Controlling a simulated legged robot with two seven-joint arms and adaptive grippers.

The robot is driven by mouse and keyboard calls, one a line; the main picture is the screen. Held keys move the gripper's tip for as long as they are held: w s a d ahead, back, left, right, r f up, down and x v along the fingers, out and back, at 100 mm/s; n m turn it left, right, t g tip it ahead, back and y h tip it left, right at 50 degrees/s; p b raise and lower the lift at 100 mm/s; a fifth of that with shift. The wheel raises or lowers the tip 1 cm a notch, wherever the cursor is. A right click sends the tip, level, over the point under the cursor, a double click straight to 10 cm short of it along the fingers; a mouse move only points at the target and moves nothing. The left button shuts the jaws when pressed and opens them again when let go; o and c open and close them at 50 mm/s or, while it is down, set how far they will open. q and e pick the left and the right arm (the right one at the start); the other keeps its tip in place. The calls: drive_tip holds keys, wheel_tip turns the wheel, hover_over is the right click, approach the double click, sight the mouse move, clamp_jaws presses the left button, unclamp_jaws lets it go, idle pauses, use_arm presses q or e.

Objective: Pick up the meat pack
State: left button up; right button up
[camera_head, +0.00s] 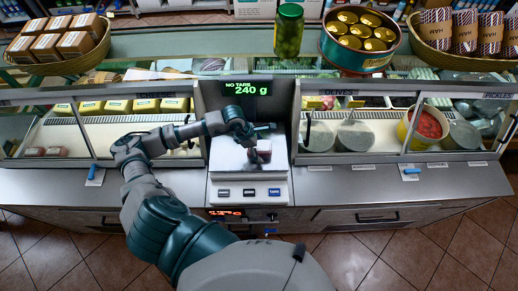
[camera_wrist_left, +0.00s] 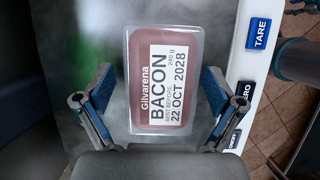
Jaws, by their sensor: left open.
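The meat pack (camera_wrist_left: 165,80) is a clear tray of pink meat with a white label reading "Gilvarena BACON 240 g". It lies on the weighing scale's metal plate (camera_head: 225,170), and in the head view it shows small and partly hidden (camera_head: 264,150) by my gripper. My left gripper (camera_wrist_left: 158,78) is open, with one finger on each side of the pack's lower part. Gaps show between both fingers and the pack. In the head view the gripper (camera_head: 258,152) is over the plate at the pack. My right gripper is not in view.
The scale display (camera_head: 247,88) reads 240 g, and buttons (camera_head: 249,192) line its front. Glass-fronted cases flank the scale. A jar of pickles (camera_head: 289,30), a tin of cans (camera_head: 325,45) and baskets stand on the top shelf behind. The steel counter front (camera_head: 400,180) is mostly clear.

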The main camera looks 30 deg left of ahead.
sight(262, 146)
use_arm(q)
drive_tip(key=c, duration=1.6)
drive_tip(key=shift+o, duration=0.2)
drive_tip(key=shift+r+p, duration=0.4)
drive_tip(key=shift+p, duration=0.2)
drive_tip(key=shift+w+r+b, duration=0.1)
drive_tip(key=shift+r+b, duration=0.25)
wheel_tip(262, 146, up, 2)
drive_tip(key=shift+r+b, duration=0.2)
drive_tip(key=shift+b, duration=0.3)
drive_tip(key=s+d+p, duration=0.2)
drive_tip(key=s+d, duration=0.1)
drive_tip(key=s, duration=0.4)
drive_tip(key=s+d+r+p, duration=0.1)
drive_tip(key=s+d+p, duration=0.2)
drive_tip(key=s, duration=0.5)
drive_tip(key=shift+r+p, duration=0.3)
drive_tip(key=shift+p, duration=0.05)
